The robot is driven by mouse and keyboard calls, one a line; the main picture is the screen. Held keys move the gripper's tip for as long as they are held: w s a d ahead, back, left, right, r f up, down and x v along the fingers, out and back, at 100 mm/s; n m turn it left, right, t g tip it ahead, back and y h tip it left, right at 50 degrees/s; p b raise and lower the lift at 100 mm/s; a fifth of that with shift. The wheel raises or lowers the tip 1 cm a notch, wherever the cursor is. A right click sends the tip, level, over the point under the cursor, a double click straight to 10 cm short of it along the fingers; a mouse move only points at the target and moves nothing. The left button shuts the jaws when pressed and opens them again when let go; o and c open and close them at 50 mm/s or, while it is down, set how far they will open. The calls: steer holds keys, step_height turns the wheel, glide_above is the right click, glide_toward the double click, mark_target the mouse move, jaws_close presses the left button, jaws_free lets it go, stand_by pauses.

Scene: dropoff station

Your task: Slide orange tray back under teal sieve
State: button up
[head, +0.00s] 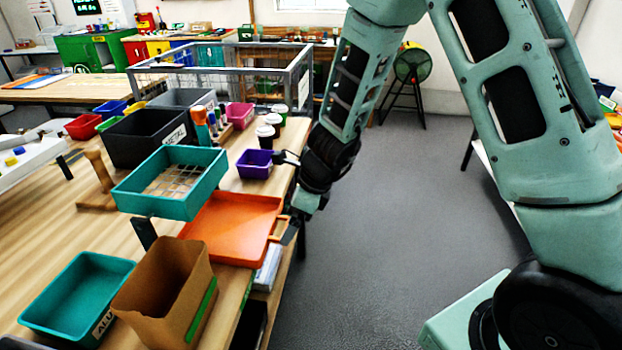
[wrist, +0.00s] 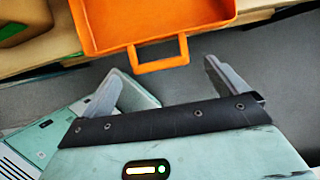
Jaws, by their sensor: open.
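The orange tray (head: 232,226) lies on the wooden table, partly out to the right of the teal sieve (head: 200,200) and reaching the table's right edge. Its handle loop (head: 279,229) faces the aisle. The teal sieve, a box with a mesh floor, is raised on a dark support above the table, over the tray's far left part, which it hides. In the wrist view the tray (wrist: 150,22) shows at the top with its handle (wrist: 160,62) toward me. My gripper (wrist: 168,78) is open and empty, its fingers either side of the handle's line and apart from it.
A brown cardboard bin (head: 150,297) and a teal bin (head: 62,320) stand in front of the tray. A purple bin (head: 254,164), dark cups (head: 265,136) and a black METAL bin (head: 140,140) stand behind. The floor aisle right of the table is clear.

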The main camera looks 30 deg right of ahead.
steer(key=p+v, duration=0.4)
steer(key=v, duration=1)
steer(key=shift+r, duration=0.25)
steer(key=s+a+r+n+g, duration=0.35)
steer(key=s+a+n, duration=0.85)
steer(key=n, duration=0.5)
steer(key=s+r+n+h, duration=0.2)
steer(key=s+n+h, duration=0.1)
steer(key=s+n, duration=0.8)
steer(key=n+t, duration=0.1)
steer(key=n, duration=0.4)
steer(key=shift+d, duration=0.15)
steer(key=c, duration=1.8)
steer(key=shift+o, duration=0.2)
